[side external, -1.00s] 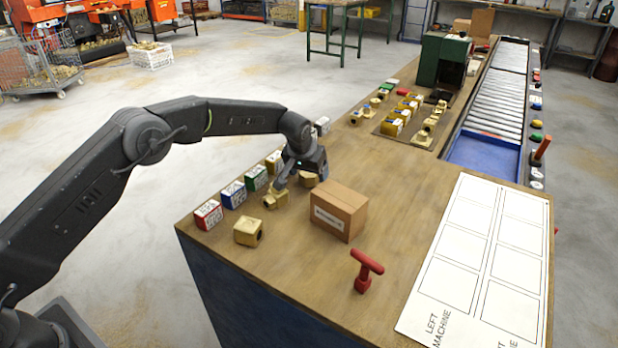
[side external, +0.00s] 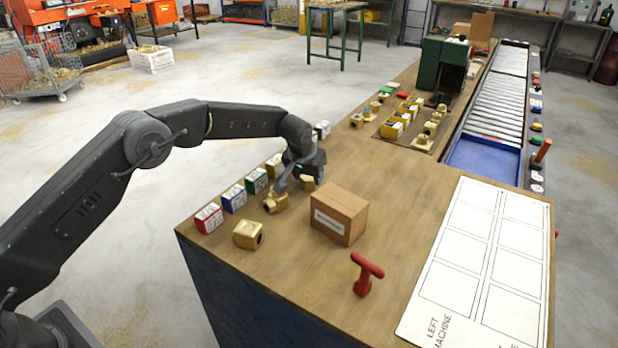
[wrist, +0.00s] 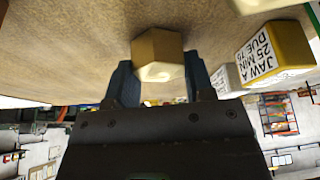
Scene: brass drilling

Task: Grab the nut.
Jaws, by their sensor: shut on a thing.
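My gripper (wrist: 160,78) is shut on a brass hexagonal nut (wrist: 158,54), which sits between its two fingertips in the wrist view. In the side external view my gripper (side external: 297,180) is low over the near left part of the wooden bench, behind the cardboard box. The nut is mostly hidden by the gripper there, and I cannot tell whether it touches the bench.
A brass fitting (side external: 275,203) and a brass block (side external: 248,234) lie nearby. Labelled boxes, red (side external: 208,218), blue (side external: 233,198) and green (side external: 257,181), line the left edge. A cardboard box (side external: 339,214) and red T-handle (side external: 365,274) stand to the right.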

